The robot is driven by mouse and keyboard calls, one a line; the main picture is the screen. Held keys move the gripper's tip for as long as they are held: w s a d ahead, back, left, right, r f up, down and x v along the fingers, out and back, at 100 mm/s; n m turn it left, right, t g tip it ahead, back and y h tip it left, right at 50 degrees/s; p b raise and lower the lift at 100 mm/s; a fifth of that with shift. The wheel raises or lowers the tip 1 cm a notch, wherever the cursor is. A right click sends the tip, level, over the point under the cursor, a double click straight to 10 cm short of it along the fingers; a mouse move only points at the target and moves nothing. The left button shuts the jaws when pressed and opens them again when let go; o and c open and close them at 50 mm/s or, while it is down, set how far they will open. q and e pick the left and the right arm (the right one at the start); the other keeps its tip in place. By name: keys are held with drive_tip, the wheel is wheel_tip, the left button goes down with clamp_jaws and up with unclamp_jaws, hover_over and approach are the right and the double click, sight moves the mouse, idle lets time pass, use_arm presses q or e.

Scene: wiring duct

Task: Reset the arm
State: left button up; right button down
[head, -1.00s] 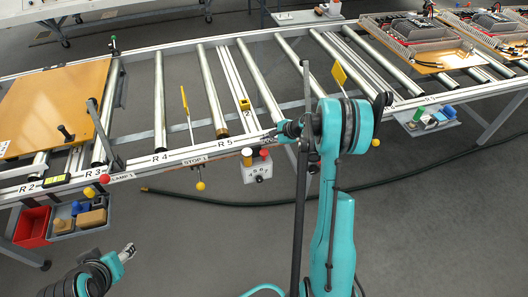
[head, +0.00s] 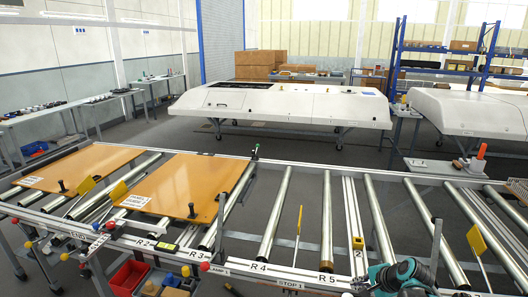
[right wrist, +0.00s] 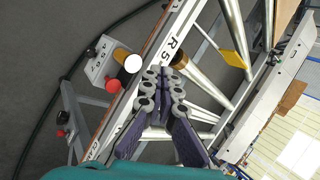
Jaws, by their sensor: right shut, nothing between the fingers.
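My right arm's teal wrist (head: 402,276) shows at the bottom edge of the head view, in front of the conveyor rail near the R 5 label. My right gripper (right wrist: 165,76) shows well in the right wrist view. Its grey linked fingers are together, with nothing between them. Behind them in that view are the rail with the R 5 label (right wrist: 172,46) and several rollers; I cannot tell how far off these are. My left gripper is not in view.
A roller conveyor (head: 250,266) runs across the front. Two orange-brown boards (head: 185,182) (head: 80,167) lie on its left part. Yellow flags (head: 478,240) stick up between rollers. Beyond are white covered machines (head: 285,104), boxes (head: 260,64) and blue shelving (head: 440,50).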

drive_tip(key=s+a+r+n+h, duration=0.1)
drive_tip(key=s+a+r+n, duration=0.1)
drive_tip(key=s+a+n, duration=0.2)
drive_tip(key=s+a+r+n+h, duration=0.1)
drive_tip(key=s+a+n, duration=0.3)
drive_tip(key=s, duration=0.7)
drive_tip(key=s+a+r+n+h, duration=0.1)
drive_tip(key=s+a+r+n, duration=0.2)
drive_tip(key=s+n, duration=0.4)
drive_tip(key=shift+s+a+r, duration=0.2)
drive_tip(key=shift+s+a, duration=0.45)
